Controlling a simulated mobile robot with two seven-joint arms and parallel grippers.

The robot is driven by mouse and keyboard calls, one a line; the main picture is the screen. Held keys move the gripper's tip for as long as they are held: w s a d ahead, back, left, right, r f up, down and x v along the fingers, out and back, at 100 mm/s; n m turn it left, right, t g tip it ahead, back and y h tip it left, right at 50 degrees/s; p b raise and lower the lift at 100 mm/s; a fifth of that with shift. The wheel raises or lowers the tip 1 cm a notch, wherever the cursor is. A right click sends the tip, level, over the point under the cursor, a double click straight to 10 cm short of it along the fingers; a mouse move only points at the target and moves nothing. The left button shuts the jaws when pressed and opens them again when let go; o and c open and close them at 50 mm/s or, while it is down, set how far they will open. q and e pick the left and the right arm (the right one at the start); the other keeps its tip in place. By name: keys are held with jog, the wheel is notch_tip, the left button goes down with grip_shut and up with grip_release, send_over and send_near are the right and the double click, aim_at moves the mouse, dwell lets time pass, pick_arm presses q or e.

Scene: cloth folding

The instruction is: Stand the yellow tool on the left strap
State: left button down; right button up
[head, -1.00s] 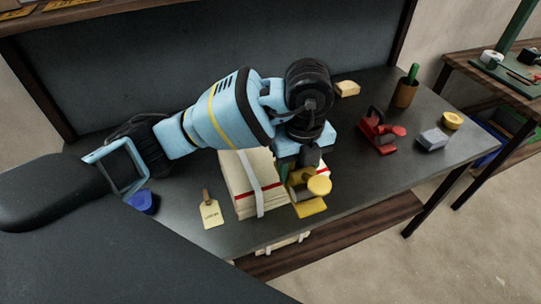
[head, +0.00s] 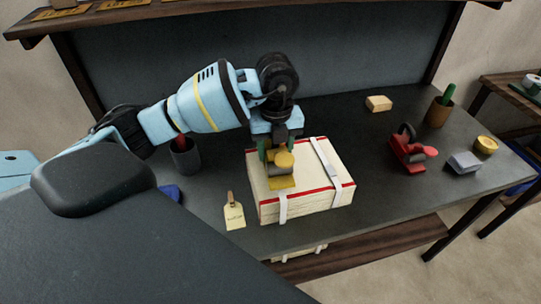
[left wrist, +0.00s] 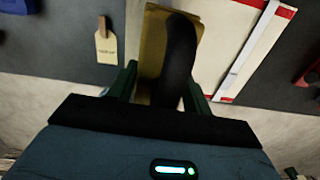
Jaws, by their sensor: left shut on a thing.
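The yellow tool (head: 281,182) has a flat yellow base, a round yellow knob and a dark handle. My left gripper (head: 278,150) is shut on its handle from above. The tool is upright over the left strap (head: 283,207), a white band around the cream, red-edged stack (head: 307,203); I cannot tell whether its base touches. It hides the strap's upper part. The right strap (head: 326,160) is clear. In the left wrist view, the dark handle (left wrist: 180,60) is between my fingers, with the yellow base (left wrist: 152,45) beyond. My right gripper is not in view.
A paper tag (head: 234,214) lies left of the stack. A red tool (head: 408,152), grey block (head: 463,162), yellow tin (head: 485,145), cream block (head: 379,103) and brown cup (head: 439,112) stand to the right. A grey cup (head: 186,157) is at left.

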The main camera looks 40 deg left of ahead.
aim_at(271, 157)
pick_arm(q)
jog(key=shift+w+a+r, duration=0.1)
jog(key=shift+w+a, duration=0.05)
jog(key=shift+a, duration=0.4)
jog(key=shift+a+f, duration=0.2)
jog(key=shift+f, duration=1.55)
jog(key=shift+f, duration=0.2)
jog(key=c, duration=0.6)
grip_release()
jog(key=shift+c, duration=0.2)
notch_tip(271, 157, up, 12)
jog(key=shift+r+p, duration=0.1)
jog(key=shift+p, duration=0.25)
